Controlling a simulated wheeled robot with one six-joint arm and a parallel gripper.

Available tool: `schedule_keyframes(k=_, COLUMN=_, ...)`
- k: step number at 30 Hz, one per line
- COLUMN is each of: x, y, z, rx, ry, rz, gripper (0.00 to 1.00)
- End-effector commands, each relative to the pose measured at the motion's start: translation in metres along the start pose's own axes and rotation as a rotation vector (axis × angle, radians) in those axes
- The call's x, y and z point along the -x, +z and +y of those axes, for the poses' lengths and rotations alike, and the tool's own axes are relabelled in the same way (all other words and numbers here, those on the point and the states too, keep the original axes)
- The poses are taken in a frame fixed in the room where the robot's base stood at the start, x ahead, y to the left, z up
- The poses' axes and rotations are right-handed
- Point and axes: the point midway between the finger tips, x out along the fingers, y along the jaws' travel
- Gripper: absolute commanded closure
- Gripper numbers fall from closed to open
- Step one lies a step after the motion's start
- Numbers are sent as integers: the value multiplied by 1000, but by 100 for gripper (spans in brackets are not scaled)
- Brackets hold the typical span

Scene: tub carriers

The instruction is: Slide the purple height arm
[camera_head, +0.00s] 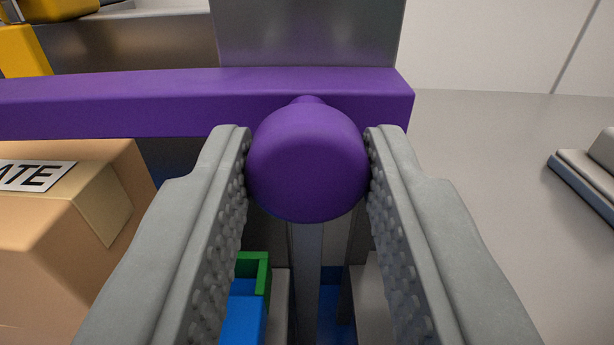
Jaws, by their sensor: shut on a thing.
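The purple height arm is a long horizontal bar (180,100) that runs from the left edge to right of the middle. A round purple knob (307,165) sticks out toward me near its right end. My gripper (308,160) is shut on this knob, with one grey finger touching it on each side. The knob hides part of the bar behind it. The bar's left end is out of view.
A cardboard box (60,240) with a label stands below the bar at left. A grey metal plate (310,35) rises behind the bar. Blue and green parts (245,300) lie below, between my fingers. Grey floor is clear at right, up to a grey and blue object (590,175).

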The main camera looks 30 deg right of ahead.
Motion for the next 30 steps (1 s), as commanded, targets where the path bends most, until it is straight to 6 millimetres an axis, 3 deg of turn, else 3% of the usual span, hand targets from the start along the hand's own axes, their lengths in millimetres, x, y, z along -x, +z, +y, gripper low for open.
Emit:
schedule_keyframes(k=6, x=-1, y=27, z=0, rx=1, ry=0, rz=-2, gripper=100)
schedule_keyframes(k=17, x=-1, y=30, z=0, rx=0, ry=0, rz=0, gripper=100)
schedule_keyframes(k=18, x=-1, y=30, z=0, rx=0, ry=0, rz=0, gripper=66)
schedule_keyframes(k=21, x=-1, y=30, z=0, rx=0, ry=0, rz=0, gripper=48)
schedule_keyframes(k=30, x=0, y=30, z=0, rx=0, ry=0, rz=0, gripper=48)
